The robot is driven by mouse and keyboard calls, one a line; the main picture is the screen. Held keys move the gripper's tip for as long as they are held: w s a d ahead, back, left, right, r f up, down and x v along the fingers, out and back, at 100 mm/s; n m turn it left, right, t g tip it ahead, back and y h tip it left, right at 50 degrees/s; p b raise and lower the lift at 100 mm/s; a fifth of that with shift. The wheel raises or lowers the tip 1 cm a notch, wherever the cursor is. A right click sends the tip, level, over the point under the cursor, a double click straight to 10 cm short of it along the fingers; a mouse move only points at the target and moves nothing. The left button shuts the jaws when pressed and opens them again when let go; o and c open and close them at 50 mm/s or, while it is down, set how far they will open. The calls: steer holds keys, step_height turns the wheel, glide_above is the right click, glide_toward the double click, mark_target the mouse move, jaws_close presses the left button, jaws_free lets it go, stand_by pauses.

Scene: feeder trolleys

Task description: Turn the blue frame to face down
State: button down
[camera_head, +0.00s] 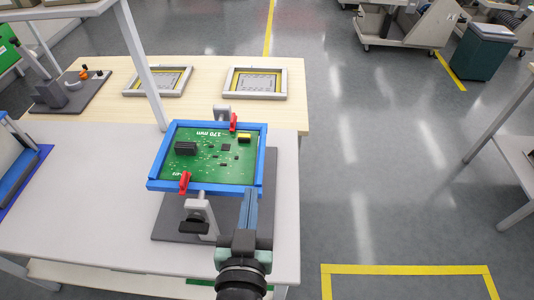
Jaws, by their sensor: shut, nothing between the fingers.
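The blue frame (157,158) surrounds a green circuit board (208,160) with its component side facing up. The printed "170 mm" on the board reads upside down. The frame is held above a dark grey base (175,222) between a rear support (222,112) and a front support (200,212). A red clip (233,122) sits at the frame's rear edge and another red clip (185,182) at its front left. My gripper (251,194) is shut and empty at the frame's front right corner. I cannot tell whether it touches the frame.
The white table (80,210) is clear left of the base. Two grey frames with yellow borders, left (158,81) and right (255,83), lie on the wooden table behind. A white post (143,65) rises behind the frame. Open floor (370,180) lies to the right.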

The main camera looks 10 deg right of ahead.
steer(key=s+r+p, duration=0.1)
steer(key=s+p, duration=0.1)
steer(key=g+p, duration=0.1)
steer(key=p, duration=0.2)
glide_above(261, 192)
step_height(261, 192, down, 2)
step_height(261, 192, down, 4)
steer(key=shift+r+b, duration=0.1)
steer(key=shift+b, duration=0.4)
steer(key=shift+f, duration=0.6)
steer(key=shift+w+f+b, duration=0.1)
steer(key=shift+f+b, duration=0.05)
steer(key=shift+b, duration=0.15)
steer(key=shift+f, duration=0.15)
steer(key=shift+b, duration=0.35)
